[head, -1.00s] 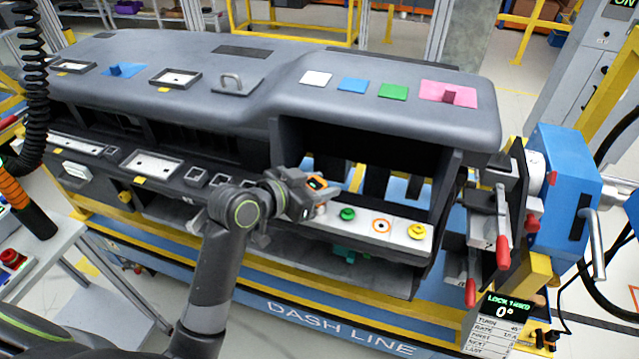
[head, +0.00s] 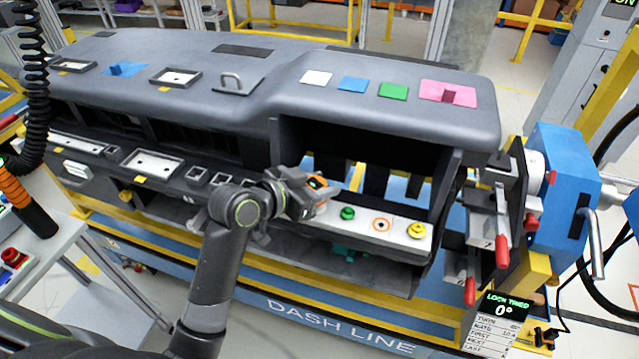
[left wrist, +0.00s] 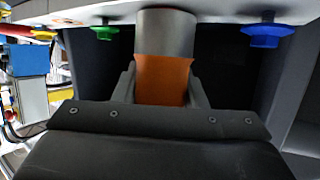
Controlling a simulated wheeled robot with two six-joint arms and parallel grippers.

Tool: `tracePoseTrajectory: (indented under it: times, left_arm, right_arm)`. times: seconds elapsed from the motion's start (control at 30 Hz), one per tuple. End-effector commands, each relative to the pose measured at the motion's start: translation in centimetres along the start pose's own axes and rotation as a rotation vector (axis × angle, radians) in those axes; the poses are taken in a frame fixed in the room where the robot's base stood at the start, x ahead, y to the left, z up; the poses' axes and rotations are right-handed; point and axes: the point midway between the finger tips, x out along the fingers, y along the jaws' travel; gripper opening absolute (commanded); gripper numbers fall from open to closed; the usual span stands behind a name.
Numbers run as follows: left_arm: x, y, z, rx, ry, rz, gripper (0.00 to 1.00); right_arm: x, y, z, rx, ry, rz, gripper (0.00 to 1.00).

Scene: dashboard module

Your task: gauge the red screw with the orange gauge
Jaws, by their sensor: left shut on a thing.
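My left gripper (head: 318,196) is at the left end of the white strip (head: 398,235) in the dashboard's open bay. It is shut on the orange gauge (left wrist: 163,80), whose orange body sits between the fingers in the left wrist view. A grey cylinder (left wrist: 166,35) extends from the orange part to the strip's face; I cannot tell what is inside it. The gauge's orange-framed top (head: 317,182) also shows in the head view. I see no red screw on the strip; the gripper and gauge cover that part. My right gripper is not in view.
A blue screw (left wrist: 266,35) shows in the wrist view. The bay's side panel (head: 446,210) stands right of them.

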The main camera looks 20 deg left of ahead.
Motion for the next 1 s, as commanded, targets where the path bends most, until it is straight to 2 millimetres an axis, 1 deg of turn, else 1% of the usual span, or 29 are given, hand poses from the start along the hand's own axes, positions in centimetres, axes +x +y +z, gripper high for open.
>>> tracePoseTrajectory:
  times: [0.33,0.37,0.5,0.53,0.57,0.87,1.0]
  left_arm:
    - [0.1,0.0,0.3,0.000,0.001,0.000,0.13]
    - [0.1,0.0,0.3,0.000,0.001,0.000,0.39]
    - [0.1,0.0,0.3,0.000,0.000,0.000,0.58]
    - [0.1,0.0,0.3,0.000,0.000,0.000,0.61]
    - [0.1,0.0,0.3,0.000,0.000,0.000,0.63]
    - [0.0,0.0,0.4,0.000,-0.001,0.000,0.63]
    - [-1.2,-0.1,0.5,0.003,-0.001,-0.002,0.63]
  right_arm:
    - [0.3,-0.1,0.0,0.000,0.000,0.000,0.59]
    - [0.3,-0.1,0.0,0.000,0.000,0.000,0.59]
    - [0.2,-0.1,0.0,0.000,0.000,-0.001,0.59]
    - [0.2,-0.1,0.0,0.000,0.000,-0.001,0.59]
    - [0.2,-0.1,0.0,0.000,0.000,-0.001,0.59]
    - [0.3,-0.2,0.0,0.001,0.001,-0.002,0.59]
    - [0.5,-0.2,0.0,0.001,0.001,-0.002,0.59]
